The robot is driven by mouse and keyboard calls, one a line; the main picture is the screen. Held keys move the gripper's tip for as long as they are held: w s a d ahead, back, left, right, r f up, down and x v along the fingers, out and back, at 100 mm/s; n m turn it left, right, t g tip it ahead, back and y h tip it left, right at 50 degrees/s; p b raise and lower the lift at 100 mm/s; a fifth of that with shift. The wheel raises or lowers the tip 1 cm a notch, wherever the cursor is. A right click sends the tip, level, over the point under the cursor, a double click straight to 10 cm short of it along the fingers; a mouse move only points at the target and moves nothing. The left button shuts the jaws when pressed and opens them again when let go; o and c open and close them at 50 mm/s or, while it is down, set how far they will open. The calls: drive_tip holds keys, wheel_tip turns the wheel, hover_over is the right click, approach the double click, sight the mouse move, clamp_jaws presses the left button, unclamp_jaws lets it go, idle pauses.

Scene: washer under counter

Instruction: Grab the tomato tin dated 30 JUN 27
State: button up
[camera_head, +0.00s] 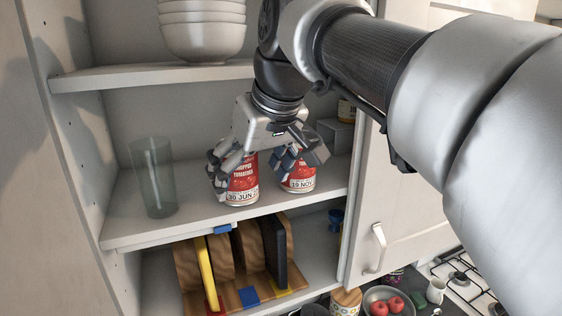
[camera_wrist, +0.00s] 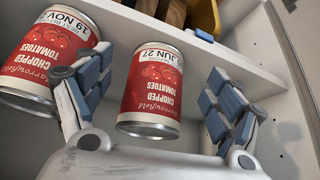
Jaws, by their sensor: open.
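The tomato tin marked "30 JUN 2…" (camera_head: 243,183) stands upright on the middle shelf, red and white, its date partly covered at the right. In the wrist view the tin dated JUN 27 (camera_wrist: 153,92) appears upside down between my fingers, with gaps on both sides. My gripper (camera_head: 252,178) is open and reaches down around this tin, one finger on each side; its fingers also show in the wrist view (camera_wrist: 160,78). A second tomato tin marked "19 NOV" (camera_head: 299,182) stands just to the right, close to my right finger; it also shows in the wrist view (camera_wrist: 50,58).
A clear glass (camera_head: 153,178) stands left on the same shelf. Bowls (camera_head: 203,30) are stacked on the shelf above. A grey box (camera_head: 335,136) is behind at the right. A rack with boards (camera_head: 222,258) is below. An open cabinet door (camera_head: 400,215) is at right.

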sight(238, 176)
drive_tip(key=shift+w+a+r, duration=0.1)
drive_tip(key=shift+w+a, duration=0.1)
drive_tip(key=shift+w, duration=0.1)
drive_tip(key=shift+w+a+p, duration=0.6)
drive_tip(key=shift+w+a, duration=0.1)
drive_tip(key=shift+w, duration=0.2)
drive_tip(key=x, duration=0.3)
drive_tip(key=shift+w+a+r, duration=0.15)
drive_tip(key=shift+r, duration=0.05)
drive_tip(key=shift+w+f, duration=0.1)
drive_tip(key=shift+f, duration=0.15)
drive_tip(key=shift+c, duration=1.4)
drive_tip(key=c, duration=1.2)
drive_tip(key=shift+c, duration=0.3)
